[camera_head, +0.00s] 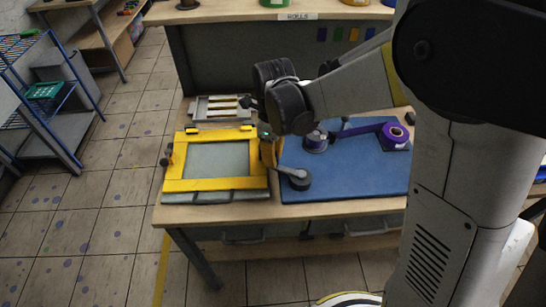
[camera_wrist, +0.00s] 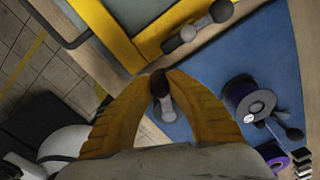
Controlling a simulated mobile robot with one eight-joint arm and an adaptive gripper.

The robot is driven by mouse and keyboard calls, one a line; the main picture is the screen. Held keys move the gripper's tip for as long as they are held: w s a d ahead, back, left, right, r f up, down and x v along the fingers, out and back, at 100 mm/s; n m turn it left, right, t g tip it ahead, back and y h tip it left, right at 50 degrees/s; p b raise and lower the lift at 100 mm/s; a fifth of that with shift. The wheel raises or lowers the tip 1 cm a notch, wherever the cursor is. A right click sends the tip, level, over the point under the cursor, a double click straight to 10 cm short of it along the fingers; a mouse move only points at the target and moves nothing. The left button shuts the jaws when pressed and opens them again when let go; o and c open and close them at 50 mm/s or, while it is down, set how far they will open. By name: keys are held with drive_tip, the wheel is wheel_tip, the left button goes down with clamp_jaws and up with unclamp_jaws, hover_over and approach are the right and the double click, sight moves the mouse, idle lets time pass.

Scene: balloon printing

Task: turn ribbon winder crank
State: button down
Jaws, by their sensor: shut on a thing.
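The grey crank (camera_head: 297,179) sits at the near left corner of the blue mat, its short arm pointing left towards my gripper. My gripper (camera_head: 272,160) reaches down from the right, between the yellow frame and the mat. In the wrist view its two yellow fingers (camera_wrist: 160,82) close around the crank's dark knob (camera_wrist: 160,88). The crank's grey arm (camera_wrist: 166,108) shows below the knob between the fingers. The winder spool (camera_head: 316,141) with purple ribbon stands farther back on the mat and also shows in the wrist view (camera_wrist: 248,97). A purple ribbon runs from it to a roll (camera_head: 394,136).
The yellow frame (camera_head: 180,184) with dark side knobs lies just left of my gripper. The blue mat (camera_head: 345,180) has bare room at its front. A grey rack piece (camera_head: 215,110) lies behind the frame. A counter with rolls stands at the back.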

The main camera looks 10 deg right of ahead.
drive_tip(key=c, duration=1.3)
unclamp_jaws()
drive_tip(key=shift+w, duration=0.1)
drive_tip(key=shift+o, duration=0.2)
wheel_tip(320, 180, up, 12)
